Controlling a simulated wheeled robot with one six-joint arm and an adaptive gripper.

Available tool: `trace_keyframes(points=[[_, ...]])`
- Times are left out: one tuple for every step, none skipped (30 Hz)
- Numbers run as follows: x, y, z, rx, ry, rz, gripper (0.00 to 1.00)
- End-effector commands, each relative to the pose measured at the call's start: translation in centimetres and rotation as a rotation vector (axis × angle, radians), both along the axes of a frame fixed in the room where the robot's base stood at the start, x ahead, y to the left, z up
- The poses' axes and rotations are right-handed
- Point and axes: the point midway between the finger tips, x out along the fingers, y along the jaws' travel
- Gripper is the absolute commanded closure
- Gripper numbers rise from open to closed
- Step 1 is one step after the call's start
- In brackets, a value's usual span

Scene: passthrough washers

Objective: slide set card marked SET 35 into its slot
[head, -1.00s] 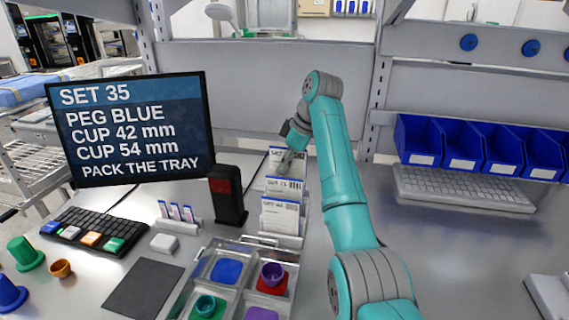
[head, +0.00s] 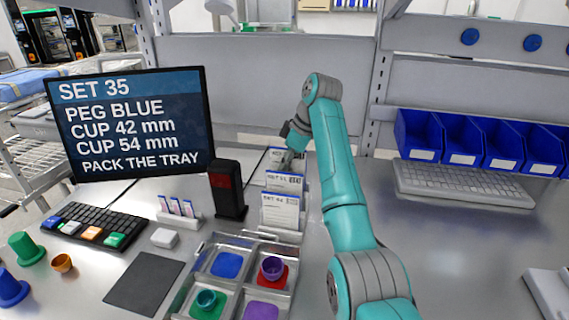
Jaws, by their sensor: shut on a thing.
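My gripper (head: 286,160) is at the back of the card rack, small in view and partly hidden by my own arm. It is shut on a white card with a blue top band (head: 275,158), the rearmost card in view. The printing on this card is too small and covered to read. Its lower edge is hidden behind the middle card, so I cannot tell whether it sits in a slot. The middle card (head: 284,182) and the front card (head: 280,212) stand upright in the rack (head: 282,236).
A monitor (head: 132,124) showing SET 35 stands at the left. A dark upright device (head: 228,190) is left of the rack. A tray (head: 238,245) with cups and coloured pads lies in front. Blue bins (head: 462,140) and a grey keyboard (head: 464,185) are at the right.

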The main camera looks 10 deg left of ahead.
Motion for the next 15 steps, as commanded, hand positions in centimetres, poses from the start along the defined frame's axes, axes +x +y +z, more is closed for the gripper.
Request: trace_keyframes(points=[[0.00,0.00,-0.09,0.000,0.000,0.000,1.00],[0.00,0.00,-0.13,0.000,0.000,0.000,1.00],[0.00,0.00,-0.20,0.000,0.000,0.000,1.00],[0.00,0.01,-0.25,0.000,0.000,0.000,1.00],[0.00,0.00,-0.29,0.000,0.000,0.000,1.00],[0.00,0.00,-0.36,0.000,0.000,0.000,1.00],[0.00,0.00,-0.41,0.000,0.000,0.000,1.00],[0.00,0.00,-0.46,0.000,0.000,0.000,1.00],[0.00,0.00,-0.52,0.000,0.000,0.000,1.00],[0.00,0.00,-0.57,0.000,0.000,0.000,1.00],[0.00,-0.01,-0.61,0.000,0.000,0.000,1.00],[-0.01,0.00,-0.66,0.000,0.000,0.000,1.00],[-0.01,0.00,-0.68,0.000,0.000,0.000,1.00],[-0.01,0.00,-0.69,0.000,0.000,0.000,1.00],[-0.01,0.00,-0.70,0.000,0.000,0.000,1.00]])
